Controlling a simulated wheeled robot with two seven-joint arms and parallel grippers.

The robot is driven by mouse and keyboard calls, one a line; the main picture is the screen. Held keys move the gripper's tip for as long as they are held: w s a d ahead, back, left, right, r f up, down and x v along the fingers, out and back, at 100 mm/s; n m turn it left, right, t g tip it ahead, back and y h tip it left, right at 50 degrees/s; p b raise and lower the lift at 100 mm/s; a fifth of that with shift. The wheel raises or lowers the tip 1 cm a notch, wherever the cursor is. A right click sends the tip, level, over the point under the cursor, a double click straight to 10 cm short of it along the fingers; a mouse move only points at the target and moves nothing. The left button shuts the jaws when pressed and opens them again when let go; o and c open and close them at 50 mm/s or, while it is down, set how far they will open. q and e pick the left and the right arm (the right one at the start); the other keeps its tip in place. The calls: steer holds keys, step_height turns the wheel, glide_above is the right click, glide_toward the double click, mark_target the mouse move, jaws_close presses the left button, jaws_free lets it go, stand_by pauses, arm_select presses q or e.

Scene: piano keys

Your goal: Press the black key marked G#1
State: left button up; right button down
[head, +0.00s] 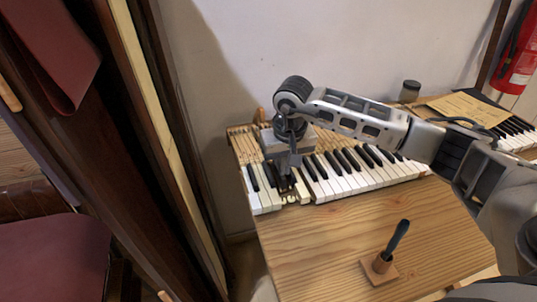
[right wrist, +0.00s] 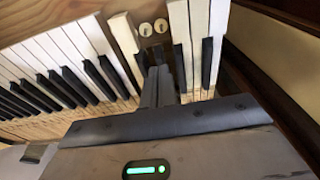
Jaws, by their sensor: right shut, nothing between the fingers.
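The piano keyboard (head: 345,172) runs along the back of a wooden table. My right gripper (head: 286,187) points down at its left part, beside a gap in the white keys. In the right wrist view my right gripper's fingers (right wrist: 156,74) are together with nothing between them. Their tips are close to a black key beside the gap, and I cannot tell whether they touch it. The gap shows two pale round discs (right wrist: 153,28) on bare wood. Black keys (right wrist: 206,62) stand beside the gap. No G#1 marking is readable in either view. My left gripper is not in view.
A small wooden holder (head: 380,269) with a dark-handled tool stands on the bare wooden table top (head: 310,245). A dark jar (head: 410,90) and a tan sheet (head: 455,107) lie behind at the right. A wooden frame (head: 170,130) stands at the left.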

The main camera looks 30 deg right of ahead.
steer(key=shift+f, duration=0.1)
steer(key=shift+f+b, duration=1.15)
steer(key=shift+r+p, duration=0.3)
steer(key=shift+r, duration=0.15)
steer(key=shift+r+p, duration=0.6)
steer(key=shift+r, duration=0.6)
step_height(320, 180, up, 6)
steer(key=p, duration=0.3)
steer(key=shift+f+p, duration=0.1)
steer(key=shift+p, duration=0.2)
